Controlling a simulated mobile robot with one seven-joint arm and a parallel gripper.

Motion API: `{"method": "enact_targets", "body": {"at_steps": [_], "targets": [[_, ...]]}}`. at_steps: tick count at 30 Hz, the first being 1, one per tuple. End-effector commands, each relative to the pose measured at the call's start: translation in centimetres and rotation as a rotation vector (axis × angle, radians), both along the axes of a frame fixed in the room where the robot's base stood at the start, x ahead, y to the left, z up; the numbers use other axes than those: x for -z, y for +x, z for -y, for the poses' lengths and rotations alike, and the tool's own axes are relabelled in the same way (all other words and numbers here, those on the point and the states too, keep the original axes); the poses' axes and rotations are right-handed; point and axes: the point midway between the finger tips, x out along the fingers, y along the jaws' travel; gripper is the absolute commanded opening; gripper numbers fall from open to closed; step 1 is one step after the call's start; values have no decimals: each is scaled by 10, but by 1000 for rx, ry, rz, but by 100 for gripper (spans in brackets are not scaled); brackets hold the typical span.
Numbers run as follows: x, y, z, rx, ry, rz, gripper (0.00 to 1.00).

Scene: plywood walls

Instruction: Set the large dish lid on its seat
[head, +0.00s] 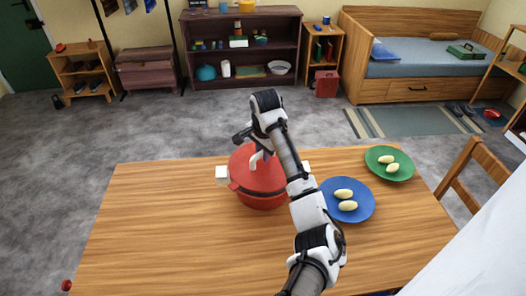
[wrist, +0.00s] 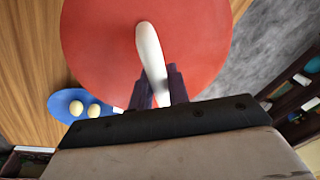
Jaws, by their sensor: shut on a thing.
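The large red lid (head: 246,172) has a pale curved handle (wrist: 148,48) on top. It is over the red dish (head: 262,202), which stands on the wooden table with white side grips (head: 222,175). My gripper (head: 262,152) is above the lid, shut on its handle. In the wrist view the dark fingers of my gripper (wrist: 158,88) are on both sides of the handle, and the lid fills the upper middle. My arm hides part of the dish's right side. Whether the lid's rim touches the dish all round I cannot tell.
A blue plate (head: 362,208) with two pale oval things is right of the dish, close to my arm. A green plate (head: 371,158) with two more lies behind it. The left of the table (head: 150,225) is clear. A wooden chair (head: 478,160) stands at the right.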

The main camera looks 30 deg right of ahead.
Motion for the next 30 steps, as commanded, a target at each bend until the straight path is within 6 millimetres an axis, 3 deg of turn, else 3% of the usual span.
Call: {"method": "enact_targets", "body": {"at_steps": [30], "targets": [[16,0,0,0,-1,0,0]]}}
